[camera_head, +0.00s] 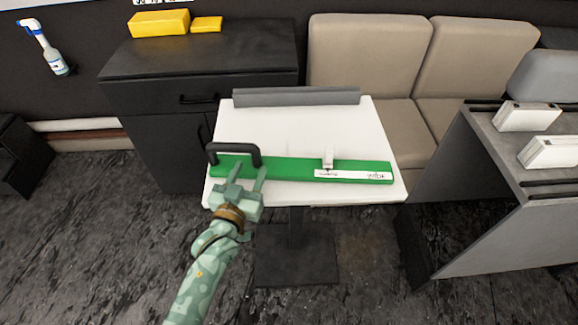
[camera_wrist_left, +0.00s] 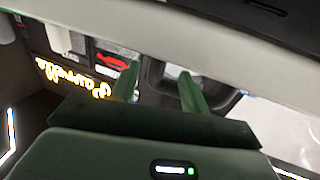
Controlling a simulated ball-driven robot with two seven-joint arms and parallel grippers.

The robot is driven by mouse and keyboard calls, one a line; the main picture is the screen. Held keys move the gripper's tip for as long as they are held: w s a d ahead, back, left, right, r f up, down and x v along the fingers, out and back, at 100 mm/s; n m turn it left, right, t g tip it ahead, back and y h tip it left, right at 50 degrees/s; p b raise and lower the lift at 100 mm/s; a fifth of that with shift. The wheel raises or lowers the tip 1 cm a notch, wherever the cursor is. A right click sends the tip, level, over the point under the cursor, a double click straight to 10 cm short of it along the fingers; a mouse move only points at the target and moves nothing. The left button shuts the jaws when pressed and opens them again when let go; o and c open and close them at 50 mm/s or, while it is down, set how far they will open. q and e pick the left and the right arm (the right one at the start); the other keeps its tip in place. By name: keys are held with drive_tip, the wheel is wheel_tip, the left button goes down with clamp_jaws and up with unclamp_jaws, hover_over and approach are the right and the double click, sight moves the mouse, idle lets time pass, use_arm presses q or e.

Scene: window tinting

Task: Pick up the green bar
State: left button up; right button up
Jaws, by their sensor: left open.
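The green bar (camera_head: 290,171) lies flat across a white table (camera_head: 285,125). It has a black loop handle (camera_head: 233,148) at its left end and a white label with dark print toward its right end. My left gripper (camera_head: 248,173) is open at the bar's left part, its two fingers reaching over the near edge close to the handle. The wrist view shows both fingers (camera_wrist_left: 158,83) apart, with a black curved piece between and beyond them that looks like the handle. I cannot tell whether the fingers touch it. My right gripper is out of view.
A small white piece (camera_head: 328,158) stands at the bar. A black cabinet (camera_head: 200,75) is back left, a beige sofa (camera_head: 370,60) behind, and a grey desk (camera_head: 490,180) right.

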sight(254, 158)
use_arm(q)
drive_tip(key=b+x, duration=0.1)
drive_tip(key=x, duration=0.4)
drive_tip(key=shift+w+d+f+b, duration=0.1)
drive_tip(key=shift+d+f+b, duration=0.1)
drive_tip(key=shift+b, duration=0.2)
drive_tip(key=shift+r, duration=0.1)
clamp_jaws()
drive_tip(key=shift+r, duration=0.15)
drive_tip(key=shift+r+p, duration=0.4)
drive_tip(key=shift+r, duration=0.45)
drive_tip(key=p+v, duration=0.3)
drive_tip(key=v, duration=1.5)
drive_tip(key=shift+f+p, duration=0.15)
drive_tip(key=shift+p, duration=0.25)
